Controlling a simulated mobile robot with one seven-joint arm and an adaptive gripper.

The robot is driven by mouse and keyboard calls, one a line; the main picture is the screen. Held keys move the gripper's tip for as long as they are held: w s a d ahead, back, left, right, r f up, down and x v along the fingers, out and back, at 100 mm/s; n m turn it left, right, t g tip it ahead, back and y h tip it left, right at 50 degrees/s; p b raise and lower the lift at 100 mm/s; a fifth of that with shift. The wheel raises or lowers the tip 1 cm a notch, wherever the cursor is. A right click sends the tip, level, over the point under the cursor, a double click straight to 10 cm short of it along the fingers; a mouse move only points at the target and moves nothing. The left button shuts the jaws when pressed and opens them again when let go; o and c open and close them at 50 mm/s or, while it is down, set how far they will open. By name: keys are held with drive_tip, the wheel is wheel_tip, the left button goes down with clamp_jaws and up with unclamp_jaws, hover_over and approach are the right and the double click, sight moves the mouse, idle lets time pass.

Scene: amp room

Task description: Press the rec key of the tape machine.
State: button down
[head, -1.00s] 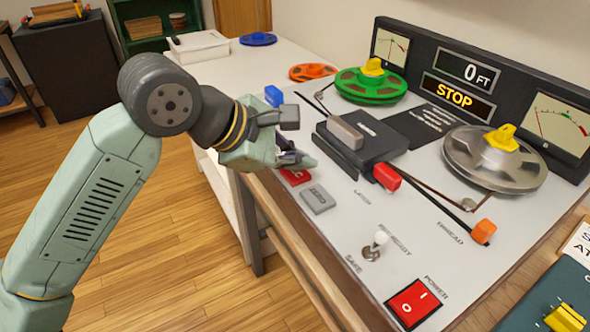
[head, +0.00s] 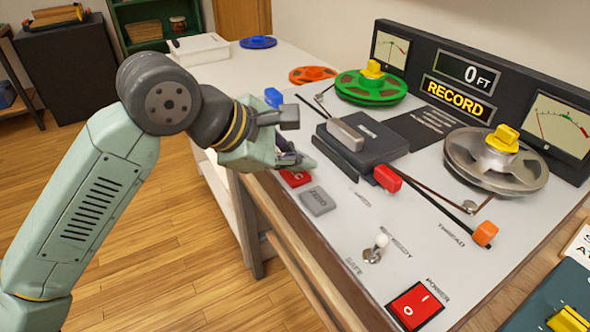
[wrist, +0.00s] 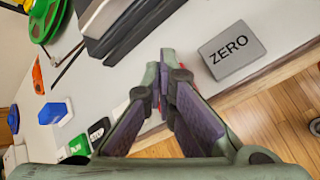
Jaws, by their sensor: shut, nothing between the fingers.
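The tape machine (head: 340,230) has a pale top panel and a dark display bridge that reads RECORD (head: 458,99) and 0 FT. My gripper (head: 296,161) is shut and empty, its fingertips at the red rec key (head: 296,178) in the head view. The wrist view shows the shut fingers (wrist: 164,92) pointing down at the panel, covering nearly all of the red key. I cannot tell from the pictures whether the tips touch it. The grey ZERO key (wrist: 232,52) lies right beside the fingers and also shows in the head view (head: 317,201).
The dark head block (head: 362,140) stands behind the keys, with a red lever (head: 388,178). A toggle (head: 377,246) and red power switch (head: 414,305) are nearer the front.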

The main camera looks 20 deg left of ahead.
sight(297, 175)
drive_tip(key=shift+r, duration=0.65)
drive_tip(key=shift+r, duration=0.1)
drive_tip(key=shift+r+p, duration=1.3)
drive_tip(key=shift+r, duration=1.1)
